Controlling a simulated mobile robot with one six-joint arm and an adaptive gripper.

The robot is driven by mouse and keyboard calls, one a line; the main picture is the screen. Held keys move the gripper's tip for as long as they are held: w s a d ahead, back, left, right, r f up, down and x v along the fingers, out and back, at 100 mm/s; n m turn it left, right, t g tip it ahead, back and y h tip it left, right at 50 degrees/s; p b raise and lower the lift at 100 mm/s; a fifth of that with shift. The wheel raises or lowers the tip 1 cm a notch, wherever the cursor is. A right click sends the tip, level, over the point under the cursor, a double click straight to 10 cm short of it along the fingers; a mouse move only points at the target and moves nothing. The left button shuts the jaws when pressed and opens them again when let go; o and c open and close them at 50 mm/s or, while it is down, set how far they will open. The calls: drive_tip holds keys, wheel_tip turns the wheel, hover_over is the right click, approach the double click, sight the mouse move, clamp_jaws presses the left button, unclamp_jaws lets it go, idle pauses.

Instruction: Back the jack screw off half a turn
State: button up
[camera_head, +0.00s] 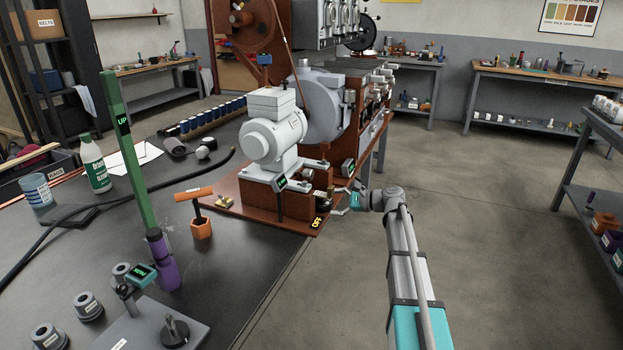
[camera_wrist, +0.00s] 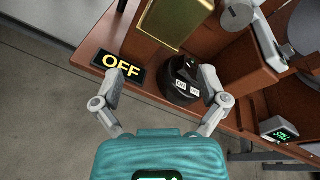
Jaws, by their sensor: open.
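A black round knob (camera_wrist: 182,82) with a raised bar on top and small white labels sits on the red-brown base in the wrist view. It looks like the jack screw's head, but its labels are too small to read. My gripper (camera_wrist: 161,76) is open. Its two fingers are apart, one on each side of the knob, and I cannot tell whether either touches it. In the head view my gripper (camera_head: 344,200) is at the right end of the base, below the grey motor (camera_head: 272,132). The knob is small and partly hidden there.
A lit OFF sign (camera_wrist: 118,68) lies close by my left finger. A brass block (camera_wrist: 172,20) stands just beyond the knob. A small green-lit display (camera_wrist: 280,134) is at the right. The black bench (camera_head: 200,270) holds a green upright lever (camera_head: 130,150).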

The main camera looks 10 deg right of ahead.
sight(312, 175)
drive_tip(key=w+d+r+m+t+y, duration=0.1)
drive_tip(key=w+d+r+m+t, duration=0.1)
drive_tip(key=w+d+r+m, duration=0.1)
drive_tip(key=w+d+r, duration=0.1)
drive_tip(key=d, duration=0.1)
drive_tip(key=shift+d+r+m+y, duration=0.15)
drive_tip(key=shift+d+m+y, duration=0.15)
drive_tip(key=shift+d, duration=0.05)
drive_tip(key=shift+a, duration=0.1)
drive_tip(key=x, duration=1.3)
drive_tip(key=shift+w+a+r, duration=0.15)
drive_tip(key=shift+w+a, duration=0.05)
drive_tip(key=shift+w, duration=0.15)
drive_tip(key=c, duration=1.1)
drive_tip(key=shift+c, duration=0.2)
drive_tip(key=shift+n, duration=0.5)
